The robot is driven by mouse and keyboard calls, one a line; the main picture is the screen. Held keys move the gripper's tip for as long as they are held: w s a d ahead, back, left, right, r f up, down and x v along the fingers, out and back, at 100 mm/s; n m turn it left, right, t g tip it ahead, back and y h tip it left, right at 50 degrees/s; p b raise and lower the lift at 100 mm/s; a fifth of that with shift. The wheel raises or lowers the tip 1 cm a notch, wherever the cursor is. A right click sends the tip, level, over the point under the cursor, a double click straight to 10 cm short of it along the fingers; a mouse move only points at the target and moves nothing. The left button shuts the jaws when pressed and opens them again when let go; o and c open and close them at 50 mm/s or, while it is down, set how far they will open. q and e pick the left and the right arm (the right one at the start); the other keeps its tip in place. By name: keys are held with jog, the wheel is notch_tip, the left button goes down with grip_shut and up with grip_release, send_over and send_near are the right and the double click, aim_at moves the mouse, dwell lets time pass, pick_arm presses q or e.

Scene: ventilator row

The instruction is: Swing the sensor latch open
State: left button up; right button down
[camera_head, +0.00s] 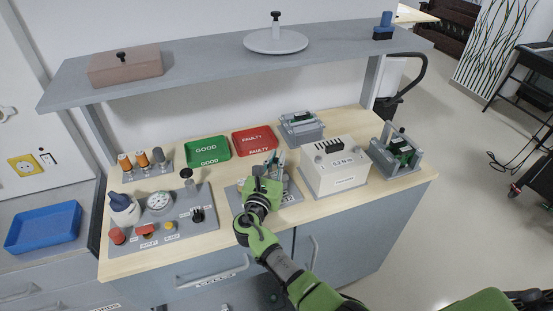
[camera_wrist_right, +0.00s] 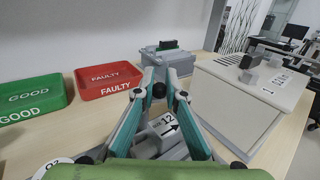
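My right gripper (camera_head: 275,157) reaches over a grey fixture (camera_head: 291,195) at the bench's front middle. In the right wrist view its teal fingers (camera_wrist_right: 164,78) come close together, with a dark round knob (camera_wrist_right: 158,90) showing between them. I cannot tell whether they press on it. A grey block (camera_wrist_right: 168,124) marked 12 with an arrow sits below the fingers. The fingers and hand cover much of this fixture, and I cannot clearly make out the sensor latch. Another grey fixture (camera_head: 398,153) with a green board stands at the right end. My left gripper is not in view.
A white torque box (camera_head: 336,170) stands close right of the gripper. The green GOOD tray (camera_head: 208,151) and red FAULTY tray (camera_head: 254,141) lie behind, near another grey fixture (camera_head: 301,127). A control panel (camera_head: 187,226) is left. A shelf (camera_head: 210,65) overhangs the back.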

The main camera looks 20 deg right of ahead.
jog(key=shift+w+d+r+n+t+y+p, duration=0.15)
jog(key=shift+r+n+t+y+p, duration=0.1)
jog(key=shift+n+t+y+p, duration=0.45)
jog(key=shift+n+y+p, duration=0.4)
jog(key=shift+y, duration=0.3)
jog(key=shift+w+f+n+t+y, duration=0.2)
jog(key=shift+n+t+y, duration=0.4)
jog(key=shift+y, duration=0.6)
jog(key=shift+n+y, duration=0.5)
jog(key=shift+y, duration=0.1)
jog(key=c, duration=2.1)
grip_release()
jog(key=shift+w, duration=0.1)
